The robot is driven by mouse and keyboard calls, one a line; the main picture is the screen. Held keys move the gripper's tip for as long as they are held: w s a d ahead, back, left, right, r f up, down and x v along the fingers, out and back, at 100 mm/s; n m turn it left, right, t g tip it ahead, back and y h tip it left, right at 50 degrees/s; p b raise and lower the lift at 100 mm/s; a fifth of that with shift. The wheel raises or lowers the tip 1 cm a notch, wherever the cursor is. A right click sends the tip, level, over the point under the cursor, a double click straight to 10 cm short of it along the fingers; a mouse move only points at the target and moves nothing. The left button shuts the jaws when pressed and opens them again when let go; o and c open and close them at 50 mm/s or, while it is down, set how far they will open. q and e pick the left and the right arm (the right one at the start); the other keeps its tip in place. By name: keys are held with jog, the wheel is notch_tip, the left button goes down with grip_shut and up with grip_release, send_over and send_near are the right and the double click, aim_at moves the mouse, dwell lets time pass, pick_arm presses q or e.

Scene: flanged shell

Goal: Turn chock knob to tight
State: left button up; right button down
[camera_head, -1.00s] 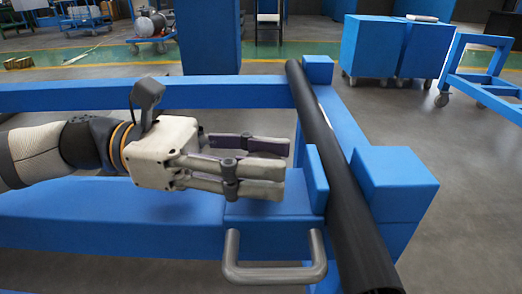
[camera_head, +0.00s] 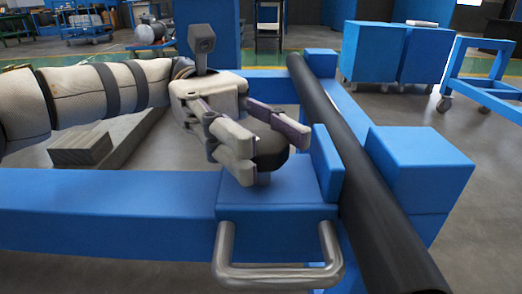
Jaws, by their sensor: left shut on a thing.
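A dark round chock knob (camera_head: 271,154) stands on a short stem on top of a blue chock block (camera_head: 290,195). My left gripper (camera_head: 268,148) reaches in from the upper left, with one finger on the near side of the knob and the other on its far right side. It is shut on the knob, and the fingers hide part of the knob. A blue jaw plate (camera_head: 326,165) stands at the block's right end, beside the long black pipe (camera_head: 355,165). No tight mark is visible. My right gripper is out of view.
A grey U-shaped handle (camera_head: 223,255) sticks out from the front of the block. A large blue block (camera_head: 420,170) stands right of the pipe. Blue frame beams (camera_head: 100,205) run left. Blue cabinets (camera_head: 420,55) and a cart (camera_head: 485,85) stand behind on the floor.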

pick_arm(q)
jog(key=shift+f+m+g+y+b, duration=0.25)
jog(key=shift+m+g+y+b, duration=0.1)
jog(key=shift+y, duration=0.15)
jog(key=shift+s, duration=0.1)
jog(key=o, duration=0.9)
jog(key=shift+r, duration=0.1)
jog(key=shift+r, duration=0.1)
